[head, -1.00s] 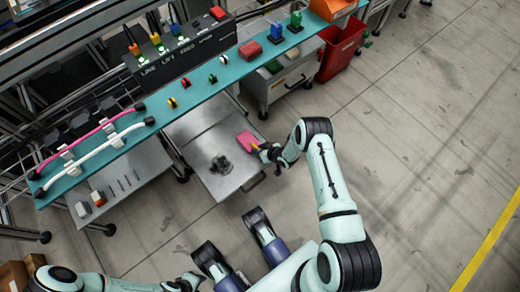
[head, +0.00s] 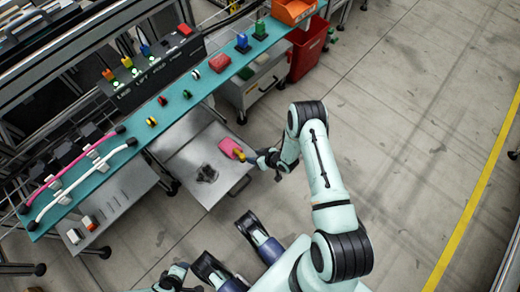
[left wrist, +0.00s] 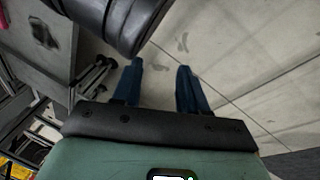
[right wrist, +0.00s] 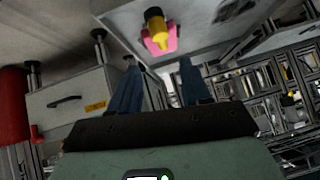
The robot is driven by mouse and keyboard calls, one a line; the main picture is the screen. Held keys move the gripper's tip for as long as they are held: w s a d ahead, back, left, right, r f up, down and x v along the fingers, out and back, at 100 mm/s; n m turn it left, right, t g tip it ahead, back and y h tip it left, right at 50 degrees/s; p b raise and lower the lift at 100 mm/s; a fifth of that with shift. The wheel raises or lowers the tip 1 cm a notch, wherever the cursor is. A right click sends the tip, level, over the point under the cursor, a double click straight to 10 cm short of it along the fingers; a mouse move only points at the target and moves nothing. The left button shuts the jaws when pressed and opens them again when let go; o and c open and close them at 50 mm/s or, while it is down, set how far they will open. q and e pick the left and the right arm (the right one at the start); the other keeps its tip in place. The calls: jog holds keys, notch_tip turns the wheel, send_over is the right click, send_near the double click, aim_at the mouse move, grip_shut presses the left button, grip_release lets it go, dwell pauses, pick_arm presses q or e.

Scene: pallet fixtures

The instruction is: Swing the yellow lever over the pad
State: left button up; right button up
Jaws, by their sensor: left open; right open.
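The pink pad (head: 229,146) lies on the right part of a grey metal cart top (head: 196,150). The yellow lever (head: 239,155) stands at the pad's right edge; in the right wrist view the lever (right wrist: 155,32) rises in front of the pink pad (right wrist: 171,38), with a dark cap. My right gripper (right wrist: 158,78) is open, and the lever appears beyond its fingertips, roughly centred between them; the fingers look apart from it. In the head view my right gripper (head: 252,159) is just right of the lever. My left gripper (left wrist: 160,72) is open and empty above the floor.
A teal shelf (head: 172,112) with buttons and cables runs behind. A drawer cabinet (head: 250,92) and red bin (head: 306,50) stand farther back. Floor at the right is clear.

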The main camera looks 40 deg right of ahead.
pick_arm(q)
jog(key=shift+w+d+r+t, duration=0.15)
jog(key=shift+w+r+t, duration=0.15)
jog(key=shift+w+r, duration=0.6)
pick_arm(e)
jog(key=shift+v, duration=1.3)
